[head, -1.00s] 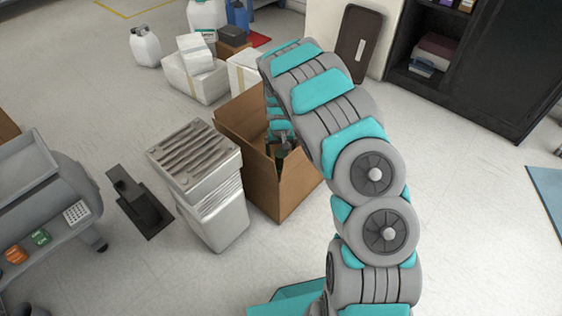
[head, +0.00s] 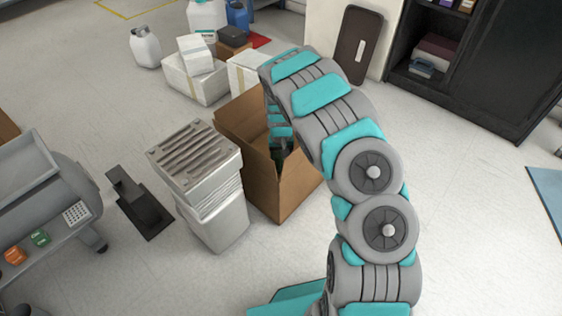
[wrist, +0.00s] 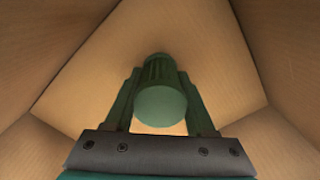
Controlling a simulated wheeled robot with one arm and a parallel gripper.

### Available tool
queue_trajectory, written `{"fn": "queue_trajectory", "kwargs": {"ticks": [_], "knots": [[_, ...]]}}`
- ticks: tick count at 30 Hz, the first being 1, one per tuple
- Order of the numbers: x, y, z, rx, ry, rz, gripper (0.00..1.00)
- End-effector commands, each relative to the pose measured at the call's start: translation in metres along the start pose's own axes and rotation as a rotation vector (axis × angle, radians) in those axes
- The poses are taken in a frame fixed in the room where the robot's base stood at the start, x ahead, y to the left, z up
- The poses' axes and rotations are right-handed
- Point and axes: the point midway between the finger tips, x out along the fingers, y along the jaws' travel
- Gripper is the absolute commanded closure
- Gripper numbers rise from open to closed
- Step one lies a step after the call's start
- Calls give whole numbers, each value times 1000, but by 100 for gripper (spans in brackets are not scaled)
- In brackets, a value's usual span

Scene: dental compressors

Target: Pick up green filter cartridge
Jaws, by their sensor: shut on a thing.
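The green filter cartridge (wrist: 160,100) is a dark green cylinder with a ribbed far part and a smooth round near end. In the wrist view it sits between the two fingers of my gripper (wrist: 160,76), which is shut on it. Both are inside the open cardboard box (head: 293,188), with its brown walls around them. In the head view my arm reaches down into the box, and the cartridge is hidden there by the arm and the box walls.
A grey ribbed-top bin (head: 213,210) stands close left of the box. A black pedal-like stand (head: 140,203) and a grey machine (head: 45,190) lie further left. White cartons (head: 197,80) are behind. A black cabinet (head: 480,75) is at right.

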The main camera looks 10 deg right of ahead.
Motion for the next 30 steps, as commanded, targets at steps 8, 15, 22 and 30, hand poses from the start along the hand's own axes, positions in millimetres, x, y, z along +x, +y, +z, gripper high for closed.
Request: {"fn": "queue_trajectory", "kwargs": {"ticks": [8,15,22,30], "knots": [[0,0,0,0,0,0,100],[-2,0,0,0,0,0,100],[-25,0,0,0,1,0,100],[-77,0,-1,-1,3,0,100]]}}
